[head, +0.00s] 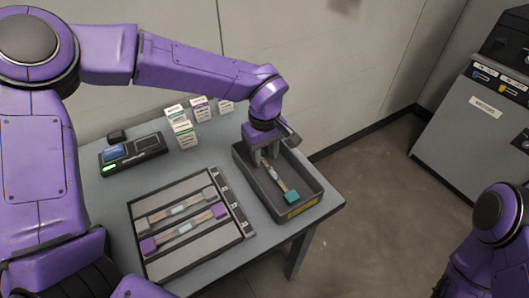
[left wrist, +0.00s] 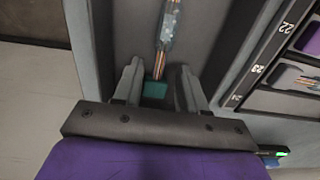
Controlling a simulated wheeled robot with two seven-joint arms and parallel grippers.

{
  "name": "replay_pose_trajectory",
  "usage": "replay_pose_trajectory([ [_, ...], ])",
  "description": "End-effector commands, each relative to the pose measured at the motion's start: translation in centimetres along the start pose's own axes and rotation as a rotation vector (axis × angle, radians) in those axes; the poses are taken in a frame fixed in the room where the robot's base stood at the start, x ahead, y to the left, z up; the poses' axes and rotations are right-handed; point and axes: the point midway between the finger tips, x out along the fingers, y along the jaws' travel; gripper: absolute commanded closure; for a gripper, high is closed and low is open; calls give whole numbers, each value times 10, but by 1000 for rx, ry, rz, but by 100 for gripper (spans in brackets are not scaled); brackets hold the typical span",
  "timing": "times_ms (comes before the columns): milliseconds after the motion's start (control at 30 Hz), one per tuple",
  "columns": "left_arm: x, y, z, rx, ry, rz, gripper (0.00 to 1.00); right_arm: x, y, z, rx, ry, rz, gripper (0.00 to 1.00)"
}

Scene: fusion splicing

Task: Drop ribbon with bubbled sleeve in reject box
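The reject box (head: 309,188) is a dark open tray with a yellow label on its front, on the right part of the table. The ribbon (head: 281,184) lies along the inside of the box, with a teal block (head: 291,197) at its near end and a clear sleeve nearer the gripper. The left wrist view shows the sleeve (left wrist: 170,25) with specks in it, and a teal block (left wrist: 155,90) between the fingers. My left gripper (head: 267,158) points down into the far end of the box. Its fingers (left wrist: 160,75) stand apart, with gaps beside the ribbon. My right gripper is out of the picture.
A slotted tray (head: 160,262) with two ribbons, one purple-ended and one grey-ended, lies left of the box. A dark device (head: 133,155) with a screen and small label cards (head: 184,134) stand behind. A grey cabinet (head: 470,130) stands at the right, beyond open floor.

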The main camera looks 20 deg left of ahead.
Motion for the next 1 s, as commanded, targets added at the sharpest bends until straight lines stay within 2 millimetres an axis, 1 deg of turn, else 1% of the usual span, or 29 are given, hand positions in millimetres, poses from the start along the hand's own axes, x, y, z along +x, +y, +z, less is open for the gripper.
replay_pose_trajectory([
  [167,-1,0,0,0,0,0,59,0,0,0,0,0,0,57],
  [267,-12,0,0,-1,0,3,59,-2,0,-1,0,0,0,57],
  [367,-34,1,0,-1,0,5,59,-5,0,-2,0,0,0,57],
  [500,-69,1,-1,-2,1,4,59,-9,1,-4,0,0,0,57],
  [600,-88,0,0,-1,1,3,59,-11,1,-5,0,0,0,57],
  [700,-100,0,0,-1,0,1,59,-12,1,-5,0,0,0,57],
  [800,-105,0,0,0,0,1,59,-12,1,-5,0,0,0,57],
  [1000,-106,0,0,0,0,0,59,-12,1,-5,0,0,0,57],
])
